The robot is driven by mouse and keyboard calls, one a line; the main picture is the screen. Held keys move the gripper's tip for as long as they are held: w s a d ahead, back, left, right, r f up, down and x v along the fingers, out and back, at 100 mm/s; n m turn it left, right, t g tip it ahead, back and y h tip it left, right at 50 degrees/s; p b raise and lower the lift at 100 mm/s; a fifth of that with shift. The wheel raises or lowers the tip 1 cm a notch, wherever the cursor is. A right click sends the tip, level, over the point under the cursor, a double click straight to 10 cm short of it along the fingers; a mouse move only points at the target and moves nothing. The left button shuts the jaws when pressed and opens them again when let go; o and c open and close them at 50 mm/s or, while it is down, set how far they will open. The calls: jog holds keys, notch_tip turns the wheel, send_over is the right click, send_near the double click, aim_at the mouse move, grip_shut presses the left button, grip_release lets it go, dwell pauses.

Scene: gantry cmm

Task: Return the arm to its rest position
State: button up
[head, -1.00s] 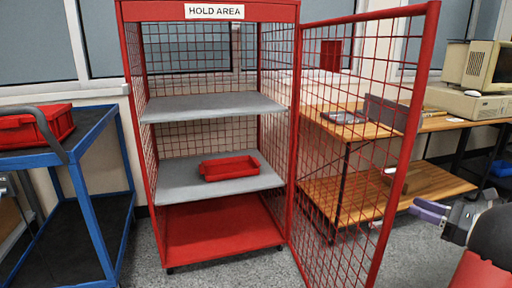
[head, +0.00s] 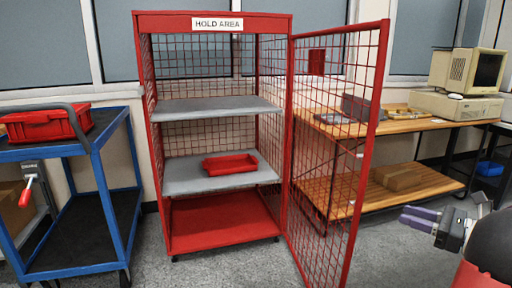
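My gripper (head: 418,220) is at the lower right of the head view, at the end of my red and dark arm. Its two purple-grey fingers point left, and they look close together. Whether they are open or shut is not clear, and I see nothing held between them. It is in the air to the right of the open mesh door, apart from it. Part of my arm is cut off by the picture's right edge.
A red mesh cage (head: 215,22) marked HOLD AREA has its door (head: 335,160) open. A red tray (head: 230,165) lies on its middle shelf. A blue cart (head: 110,200) with a red bin (head: 45,125) stands left. A wooden bench (head: 410,128) with an old computer (head: 465,70) stands right.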

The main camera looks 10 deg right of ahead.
jog(key=s+a+f+n+g+h, duration=0.1)
jog(key=s+a+n+g, duration=0.2)
jog(key=a, duration=0.5)
jog(key=a+n+g, duration=0.3)
jog(key=a+n, duration=0.1)
jog(key=a, duration=0.3)
jog(key=s+a+f+n+g+h, duration=0.1)
jog(key=s+a+n+g, duration=0.2)
jog(key=a, duration=0.5)
jog(key=s+a+f+n+h, duration=0.2)
jog(key=s+a+n+h, duration=0.1)
jog(key=n, duration=0.5)
jog(key=s+a+f+n+t+h, duration=0.1)
jog(key=s+a+f+n+h, duration=0.1)
jog(key=s+n+h, duration=0.4)
jog(key=s+a+n, duration=0.1)
jog(key=s+n, duration=0.1)
jog(key=n, duration=0.1)
jog(key=shift+s+f+n, duration=0.2)
jog(key=shift+s+n, duration=0.1)
